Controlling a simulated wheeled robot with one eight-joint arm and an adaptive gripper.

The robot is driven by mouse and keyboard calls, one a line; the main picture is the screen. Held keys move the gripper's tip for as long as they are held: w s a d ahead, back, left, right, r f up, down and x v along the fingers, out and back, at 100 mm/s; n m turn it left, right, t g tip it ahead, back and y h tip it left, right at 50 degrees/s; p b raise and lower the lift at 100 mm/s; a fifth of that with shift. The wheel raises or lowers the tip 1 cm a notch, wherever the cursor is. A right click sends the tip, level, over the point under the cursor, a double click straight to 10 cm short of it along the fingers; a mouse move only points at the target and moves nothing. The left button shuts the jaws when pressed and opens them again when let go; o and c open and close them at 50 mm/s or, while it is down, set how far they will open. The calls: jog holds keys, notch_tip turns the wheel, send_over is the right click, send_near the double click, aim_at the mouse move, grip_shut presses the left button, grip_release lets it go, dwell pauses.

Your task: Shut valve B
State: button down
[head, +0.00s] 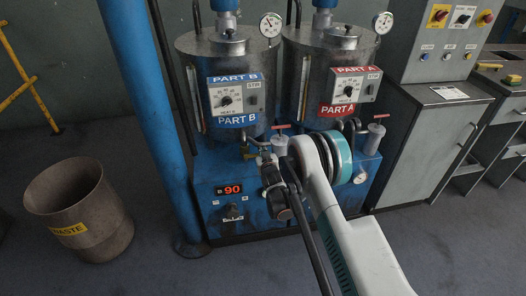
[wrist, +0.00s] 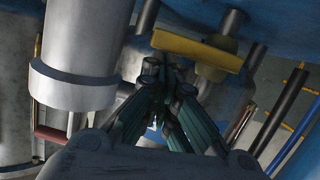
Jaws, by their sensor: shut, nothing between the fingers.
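The Part B tank (head: 224,75) carries blue labels and stands on the blue machine base. A yellow bar-shaped handle (wrist: 198,48), which looks like valve B's lever, lies crosswise on a brass-coloured stem in the wrist view. In the head view a small yellowish part (head: 250,154) shows below the Part B tank, partly hidden by my gripper. My gripper (head: 262,160) is shut and empty in front of it. In the wrist view the dark green fingers (wrist: 166,72) meet just below the left part of the yellow handle. I cannot tell whether they touch it.
A pale thick cylinder (wrist: 75,70) is close on the left of the wrist view. Red T-handles (head: 283,127) stand on the base, and the Part A tank (head: 312,80) is to the right. A blue post (head: 150,100) and a waste bin (head: 80,208) stand left.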

dwell(0.4)
jog(key=s+d+r+p, duration=0.35)
jog(key=s+r, duration=0.25)
jog(key=s, duration=0.3)
jog(key=s+d+r+m+g+h, duration=0.1)
jog(key=d+r, duration=0.3)
jog(key=r, duration=0.5)
jog(key=d+r+m+g+h, duration=0.1)
jog(key=d+r, duration=0.2)
jog(key=r, duration=0.6)
jog(key=s+d+r+g+h, duration=0.1)
jog(key=s+d+r, duration=0.7)
jog(key=s+r, duration=0.25)
jog(key=s+d+r+m+g+h, duration=0.1)
jog(key=s+d+r, duration=0.2)
jog(key=s, duration=0.4)
jog(key=s+d+r+g, duration=0.1)
jog(key=s+d+r, duration=0.25)
jog(key=s, duration=0.45)
jog(key=s+d+f+g, duration=0.1)
jog(key=s+f, duration=0.1)
jog(key=s, duration=0.7)
jog(key=s+d+f+m+g, duration=0.1)
jog(key=s+d, duration=0.1)
jog(key=s, duration=0.7)
jog(key=shift+f+g+p, duration=0.3)
jog(key=shift+f+p, duration=0.05)
jog(key=shift+p, duration=0.05)
